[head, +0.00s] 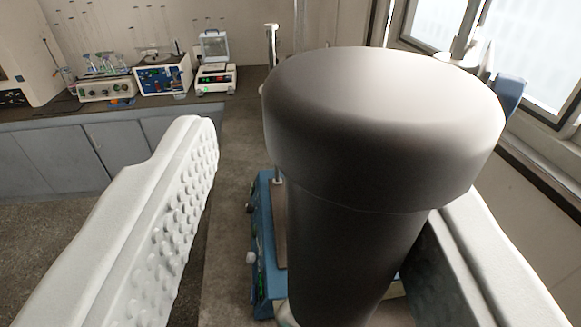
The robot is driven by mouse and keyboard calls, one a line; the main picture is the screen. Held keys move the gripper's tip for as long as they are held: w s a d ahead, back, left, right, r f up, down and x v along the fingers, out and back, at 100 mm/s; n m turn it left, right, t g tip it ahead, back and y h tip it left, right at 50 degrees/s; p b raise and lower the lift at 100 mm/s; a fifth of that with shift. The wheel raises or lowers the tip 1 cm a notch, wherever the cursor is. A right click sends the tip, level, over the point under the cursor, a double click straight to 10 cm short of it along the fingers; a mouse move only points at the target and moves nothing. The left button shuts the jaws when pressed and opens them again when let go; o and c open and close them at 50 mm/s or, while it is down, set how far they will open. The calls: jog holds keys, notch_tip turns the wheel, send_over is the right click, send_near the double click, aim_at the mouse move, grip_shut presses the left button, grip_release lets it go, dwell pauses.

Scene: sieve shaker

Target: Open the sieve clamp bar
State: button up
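A large dark grey cylinder with a wider, rounded cap (385,130) stands close to the camera, between the fingers of my gripper (325,175). It looks like a knob or post of the sieve shaker, but I cannot tell whether it belongs to the clamp bar. My gripper is open. Its left white finger, with a bumpy inner pad, is clear of the cylinder. Its right finger is partly hidden behind the cylinder and looks close to it; I cannot tell if they touch. No bar shape can be made out; the cylinder's lower end is out of frame.
A blue device (262,245) with knobs and green lights sits on the bench behind the cylinder. A scale (215,78), a blue-white instrument (163,78) and a flask unit (107,88) stand on the back counter. Windows (530,50) are at right.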

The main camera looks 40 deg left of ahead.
jog(key=v, duration=1.7)
jog(key=shift+d, duration=0.2)
jog(key=shift+s, duration=0.1)
